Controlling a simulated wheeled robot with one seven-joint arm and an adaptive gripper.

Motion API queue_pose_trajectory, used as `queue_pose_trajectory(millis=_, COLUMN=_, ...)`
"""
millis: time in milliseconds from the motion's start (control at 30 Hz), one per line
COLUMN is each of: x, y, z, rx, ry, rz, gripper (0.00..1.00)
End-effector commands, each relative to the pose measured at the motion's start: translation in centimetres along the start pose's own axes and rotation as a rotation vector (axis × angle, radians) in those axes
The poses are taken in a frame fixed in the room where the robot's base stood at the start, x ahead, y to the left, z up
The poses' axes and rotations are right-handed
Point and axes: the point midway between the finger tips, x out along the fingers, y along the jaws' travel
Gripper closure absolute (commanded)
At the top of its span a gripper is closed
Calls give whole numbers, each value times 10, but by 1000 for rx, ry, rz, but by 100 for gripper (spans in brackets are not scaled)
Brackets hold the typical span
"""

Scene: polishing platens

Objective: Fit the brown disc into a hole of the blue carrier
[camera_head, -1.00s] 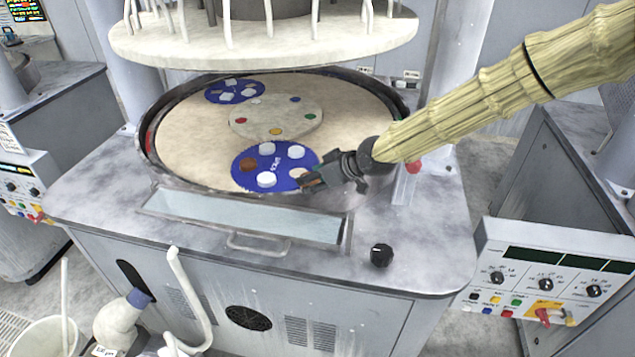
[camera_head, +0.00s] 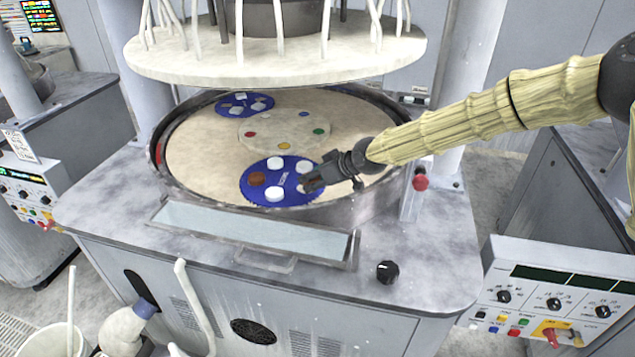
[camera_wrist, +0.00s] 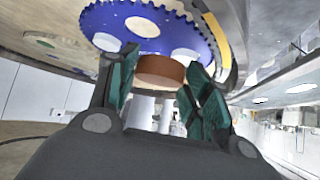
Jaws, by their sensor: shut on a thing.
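My gripper (camera_head: 312,181) is shut on a brown disc, which shows between the two fingers in the wrist view (camera_wrist: 160,70). The blue carrier (camera_head: 258,195) lies flat on the pale platen; its toothed rim shows at the top of the wrist view (camera_wrist: 122,17). In the head view my gripper is over the carrier's right part. The carrier holds several white discs and another brown disc (camera_head: 257,179) at its left. A pale tan hole with no disc shows in the wrist view (camera_wrist: 142,26). My fingers largely hide the held disc in the head view.
A second blue carrier (camera_head: 262,111) with white pieces lies at the back left. A round hub plate (camera_head: 270,135) with coloured spots is in the middle. The platen's raised dark rim surrounds them. A heavy upper plate (camera_head: 275,62) with hanging rods is above.

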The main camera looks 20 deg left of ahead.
Motion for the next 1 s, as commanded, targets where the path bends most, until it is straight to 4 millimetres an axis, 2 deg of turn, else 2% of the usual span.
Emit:
queue_pose_trajectory(millis=467, x=22, y=20, z=-20, rx=2, ry=0, rz=0, gripper=76)
queue_pose_trajectory(millis=1000, x=61, y=35, z=-10, rx=1, ry=1, rz=0, gripper=76)
